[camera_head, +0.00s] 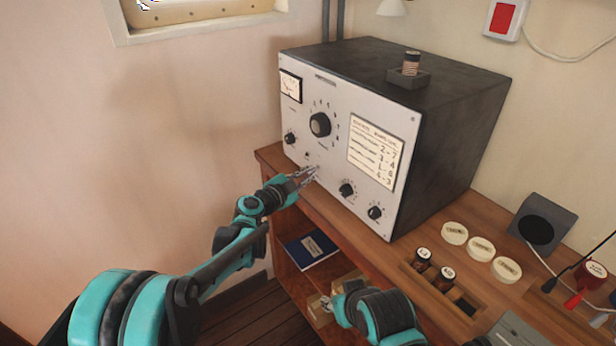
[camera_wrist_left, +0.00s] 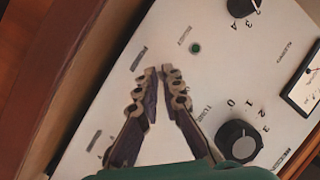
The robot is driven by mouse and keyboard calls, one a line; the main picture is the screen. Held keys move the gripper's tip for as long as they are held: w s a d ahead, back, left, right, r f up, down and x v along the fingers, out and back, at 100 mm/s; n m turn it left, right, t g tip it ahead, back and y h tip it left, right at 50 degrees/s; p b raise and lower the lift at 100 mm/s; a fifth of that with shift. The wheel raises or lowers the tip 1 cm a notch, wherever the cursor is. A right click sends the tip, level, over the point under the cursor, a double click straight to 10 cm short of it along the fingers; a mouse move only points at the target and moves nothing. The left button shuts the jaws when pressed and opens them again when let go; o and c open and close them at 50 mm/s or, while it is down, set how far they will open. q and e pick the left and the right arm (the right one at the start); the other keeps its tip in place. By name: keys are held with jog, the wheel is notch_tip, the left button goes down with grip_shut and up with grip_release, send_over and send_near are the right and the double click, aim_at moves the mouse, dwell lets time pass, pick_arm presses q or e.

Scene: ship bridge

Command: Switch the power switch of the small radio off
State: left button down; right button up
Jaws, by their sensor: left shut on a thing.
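The radio (camera_head: 335,90) is a dark box with a pale front panel, standing on the wooden desk; its panel fills much of the left wrist view (camera_wrist_left: 235,75). My left gripper (camera_head: 312,173) is at the panel's lower edge, left of the two lower knobs. In the left wrist view its fingers (camera_wrist_left: 162,77) are nearly together against the panel, shut on a small part that they hide, seemingly the power switch. Its position cannot be read. My right gripper (camera_head: 328,303) is low in front of the desk, small and partly hidden by its arm.
The panel has a large dial (camera_head: 320,124), a meter (camera_head: 290,86) and a small green lamp (camera_wrist_left: 195,48). A knob (camera_wrist_left: 238,140) is close to my left fingers. Pale discs (camera_head: 480,248) and small jars (camera_head: 422,259) stand right on the desk. A blue book (camera_head: 310,249) lies on the shelf below.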

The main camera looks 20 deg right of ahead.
pick_arm(q)
jog(key=shift+f+t+h, duration=0.3)
jog(key=shift+t+h, duration=0.1)
jog(key=shift+h, duration=0.1)
jog(key=shift+n, duration=0.3)
jog(key=c, duration=2)
grip_release()
jog(key=v, duration=1.2)
jog(key=shift+f, duration=0.1)
